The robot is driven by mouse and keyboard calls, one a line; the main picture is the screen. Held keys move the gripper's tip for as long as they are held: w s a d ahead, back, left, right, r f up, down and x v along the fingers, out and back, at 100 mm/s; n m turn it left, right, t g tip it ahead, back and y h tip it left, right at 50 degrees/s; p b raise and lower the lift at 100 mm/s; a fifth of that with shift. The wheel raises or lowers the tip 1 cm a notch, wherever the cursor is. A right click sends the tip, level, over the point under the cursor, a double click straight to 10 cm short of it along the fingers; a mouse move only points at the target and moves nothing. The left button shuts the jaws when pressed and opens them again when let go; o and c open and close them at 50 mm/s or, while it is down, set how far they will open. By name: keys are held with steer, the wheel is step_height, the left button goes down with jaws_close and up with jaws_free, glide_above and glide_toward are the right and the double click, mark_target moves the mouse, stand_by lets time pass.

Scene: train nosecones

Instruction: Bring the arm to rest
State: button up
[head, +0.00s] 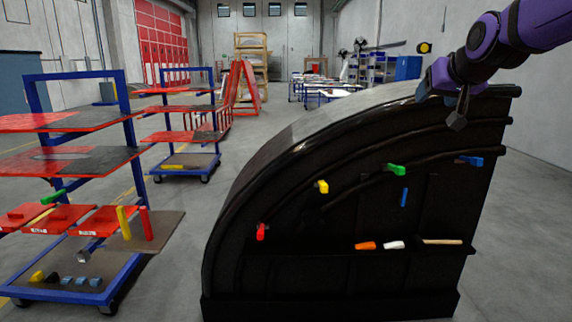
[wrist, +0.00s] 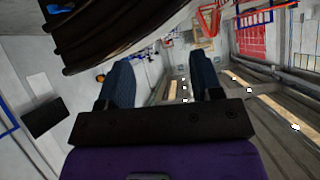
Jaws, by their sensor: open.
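My purple and black arm enters the head view at the upper right. My gripper (head: 460,108) hangs at its end, in front of the upper right part of the black curved nosecone (head: 330,210). In the wrist view my gripper (wrist: 165,85) shows two dark blue fingers spread apart with nothing between them. The nosecone (wrist: 110,35) also shows at the top of the wrist view. I cannot tell whether the gripper touches it.
On the nosecone are a red clamp (head: 261,232), a yellow clamp (head: 322,187), a green clamp (head: 396,170) and a blue clamp (head: 471,160). Its ledge (head: 330,252) holds orange and white tools and a wooden-handled one. A blue cart (head: 130,262) stands at the left. Floor between them is clear.

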steer(key=s+a+f+g, duration=0.1)
steer(key=s+f+g, duration=0.2)
steer(key=s, duration=1.2)
steer(key=s+f+n+g, duration=0.1)
steer(key=s+f+g, duration=0.2)
steer(key=s+f, duration=0.6)
steer(key=s, duration=0.7)
steer(key=shift+a+f, duration=0.3)
steer(key=shift+a, duration=0.05)
steer(key=shift+s, duration=0.1)
